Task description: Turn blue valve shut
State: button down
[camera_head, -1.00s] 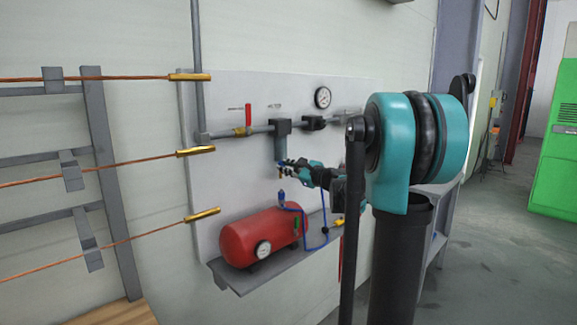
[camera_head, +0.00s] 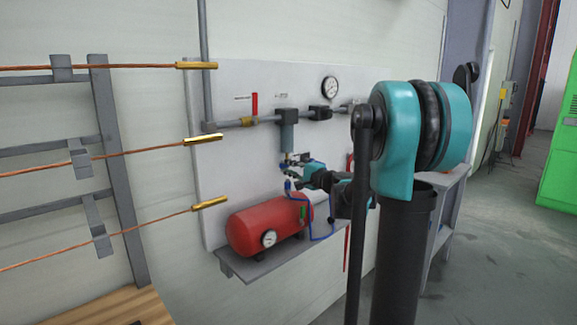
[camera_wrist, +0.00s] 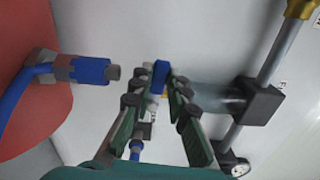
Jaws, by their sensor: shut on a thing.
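The blue valve (camera_wrist: 161,72) shows in the wrist view as a small blue handle at the tips of my gripper (camera_wrist: 154,88). My fingers are shut on it, one on each side. In the head view my gripper (camera_head: 287,167) is just below the grey cylinder (camera_head: 287,132) that hangs from the pipe. The fingers and their small size there hide the valve in that view.
A red tank (camera_head: 262,231) with a gauge sits on a shelf below my gripper. A blue hose connector (camera_wrist: 88,70) sticks out near my fingers on the left in the wrist view. A red lever (camera_head: 254,103) is on the pipe. Copper rods (camera_head: 120,154) reach in from the left.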

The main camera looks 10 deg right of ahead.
jog(key=shift+f+n, duration=0.3)
jog(key=shift+n, duration=0.3)
jog(key=shift+s, duration=0.1)
jog(key=c, duration=1.5)
grip_release()
jog(key=shift+o, duration=0.2)
jog(key=shift+r, duration=0.1)
notch_tip(320, 180, up, 10)
jog(key=shift+f, duration=0.1)
jog(key=shift+c, duration=0.2)
